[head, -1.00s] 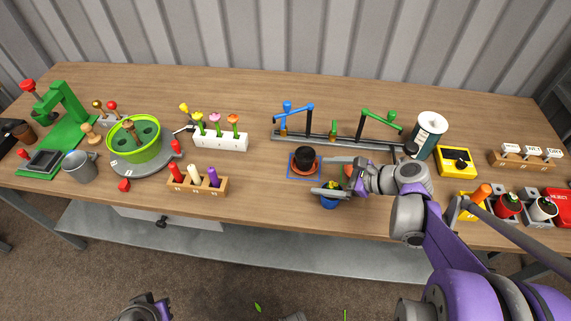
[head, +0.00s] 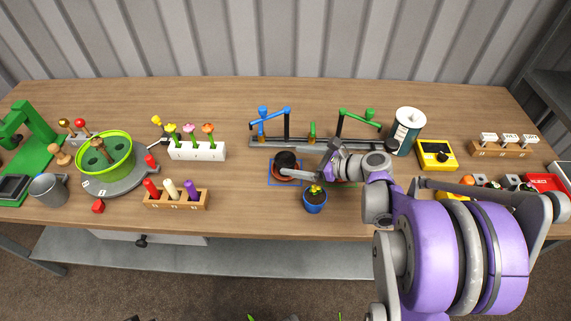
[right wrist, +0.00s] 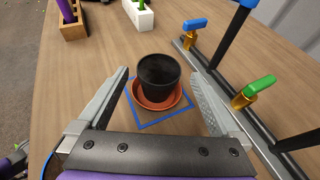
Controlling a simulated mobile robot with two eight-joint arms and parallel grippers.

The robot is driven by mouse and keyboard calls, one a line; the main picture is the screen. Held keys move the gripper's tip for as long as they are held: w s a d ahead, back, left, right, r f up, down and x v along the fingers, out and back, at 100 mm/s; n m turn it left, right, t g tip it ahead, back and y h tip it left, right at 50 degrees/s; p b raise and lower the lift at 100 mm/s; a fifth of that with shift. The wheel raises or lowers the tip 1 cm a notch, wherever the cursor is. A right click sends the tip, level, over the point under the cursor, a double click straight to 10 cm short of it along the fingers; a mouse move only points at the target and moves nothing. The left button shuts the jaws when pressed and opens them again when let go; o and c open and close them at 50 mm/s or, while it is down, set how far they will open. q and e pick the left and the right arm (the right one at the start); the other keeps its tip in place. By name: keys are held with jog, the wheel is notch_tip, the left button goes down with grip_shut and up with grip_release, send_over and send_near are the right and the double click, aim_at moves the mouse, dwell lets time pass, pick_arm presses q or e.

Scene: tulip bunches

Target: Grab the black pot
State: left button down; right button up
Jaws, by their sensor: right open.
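The black pot (head: 284,160) stands upright on a terracotta saucer (head: 285,174) inside a blue square outline on the table. In the right wrist view the black pot (right wrist: 158,74) looks empty inside, and the saucer's orange rim (right wrist: 160,103) shows around its base. My right gripper (head: 307,167) is just to the right of the pot. In the right wrist view my right gripper (right wrist: 161,88) is open, with one finger on each side of the pot and a gap on both sides. My left gripper is not clearly visible in the head view.
A blue pot (head: 314,201) with a small plant stands in front of the gripper. A pipe rack with blue and green taps (head: 310,142) runs behind the pot. A wooden block with coloured pegs (head: 176,199) is at the left. The table between is clear.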

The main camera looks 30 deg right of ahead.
aim_at(288, 160)
jog(key=x, duration=0.4)
jog(key=shift+a+f, duration=0.1)
jog(key=c, duration=1.5)
